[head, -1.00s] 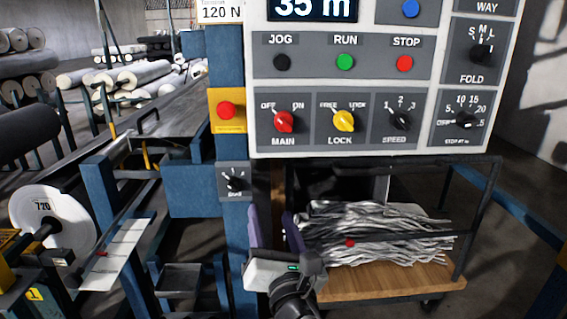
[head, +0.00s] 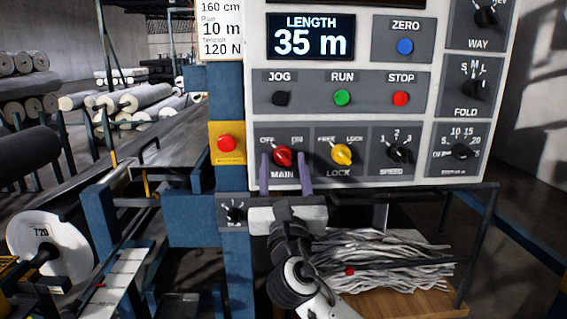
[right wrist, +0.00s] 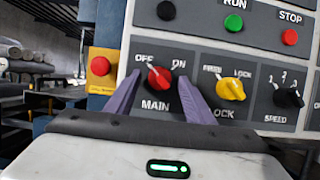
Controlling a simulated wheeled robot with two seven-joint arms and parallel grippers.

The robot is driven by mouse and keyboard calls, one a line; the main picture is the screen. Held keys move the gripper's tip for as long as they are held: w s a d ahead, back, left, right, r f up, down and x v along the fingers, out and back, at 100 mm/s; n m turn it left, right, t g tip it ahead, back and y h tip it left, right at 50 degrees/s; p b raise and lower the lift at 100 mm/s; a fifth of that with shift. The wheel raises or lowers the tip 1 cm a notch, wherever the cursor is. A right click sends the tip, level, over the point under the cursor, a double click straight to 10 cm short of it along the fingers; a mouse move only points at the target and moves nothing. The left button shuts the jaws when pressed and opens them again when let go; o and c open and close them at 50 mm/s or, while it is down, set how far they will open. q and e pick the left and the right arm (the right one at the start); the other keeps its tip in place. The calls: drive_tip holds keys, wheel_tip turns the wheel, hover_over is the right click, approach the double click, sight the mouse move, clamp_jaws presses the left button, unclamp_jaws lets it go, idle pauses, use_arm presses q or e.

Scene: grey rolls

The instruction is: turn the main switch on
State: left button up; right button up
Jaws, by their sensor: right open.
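The red MAIN switch (head: 282,156) is a rotary knob at the lower left of the control panel, between the marks OFF and ON. Its pointer leans to the upper left, toward OFF; it also shows in the right wrist view (right wrist: 160,79). My right gripper (head: 284,168) is open, with its purple fingers on either side of the red knob. In the right wrist view the gripper (right wrist: 155,92) has one finger left and one right of the knob, with gaps on both sides. My left gripper is not in view.
The yellow LOCK knob (head: 341,154) sits close right of the right finger, with the SPEED knob (head: 398,153) beyond. A red button on a yellow plate (head: 226,143) is to the left. A cart (head: 420,300) with grey strips stands below the panel.

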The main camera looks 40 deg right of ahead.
drive_tip(key=shift+w+d, duration=0.1)
drive_tip(key=shift+w, duration=0.1)
drive_tip(key=shift+c, duration=0.3)
drive_tip(key=c, duration=1)
drive_tip(key=shift+o, duration=0.2)
